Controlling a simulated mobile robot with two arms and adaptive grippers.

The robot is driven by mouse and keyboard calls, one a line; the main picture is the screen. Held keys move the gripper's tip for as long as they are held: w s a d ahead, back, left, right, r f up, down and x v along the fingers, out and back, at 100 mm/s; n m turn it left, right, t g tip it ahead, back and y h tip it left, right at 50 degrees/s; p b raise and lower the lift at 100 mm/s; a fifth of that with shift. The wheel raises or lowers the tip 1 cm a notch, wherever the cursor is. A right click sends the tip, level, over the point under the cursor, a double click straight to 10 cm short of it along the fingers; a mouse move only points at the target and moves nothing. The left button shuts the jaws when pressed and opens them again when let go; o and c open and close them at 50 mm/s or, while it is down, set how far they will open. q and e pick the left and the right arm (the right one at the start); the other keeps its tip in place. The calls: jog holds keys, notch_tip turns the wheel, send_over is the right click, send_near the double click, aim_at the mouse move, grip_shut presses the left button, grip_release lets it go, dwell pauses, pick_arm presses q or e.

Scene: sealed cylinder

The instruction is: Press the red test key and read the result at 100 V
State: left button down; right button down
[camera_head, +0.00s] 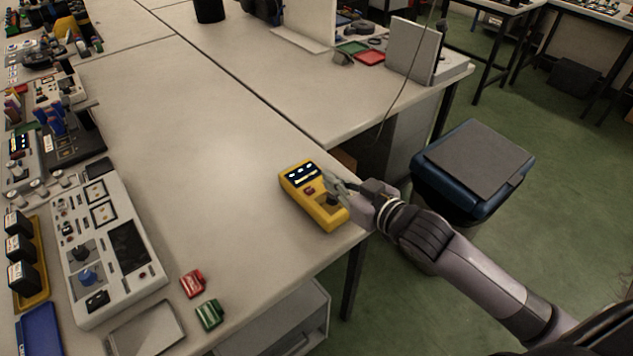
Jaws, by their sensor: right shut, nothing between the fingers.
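A yellow handheld tester (296,205) lies on the grey table near its right edge. Its dark display at the top shows light marks, too small to read. A small red key (309,190) sits below the display. My left gripper is not in view.
A grey instrument panel (140,285) stands at the left. A red block (192,283) and a green block (209,314) lie near the front edge. The table's middle is clear. A blue bin with a grey lid (470,160) stands right of the table, close to my right arm.

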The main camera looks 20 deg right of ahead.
send_over(316, 196)
jog(key=shift+d+f, duration=0.1)
jog(key=shift+f, duration=0.5)
notch_tip(316, 196, down, 4)
jog(key=shift+r, duration=0.25)
jog(key=shift+f, duration=0.45)
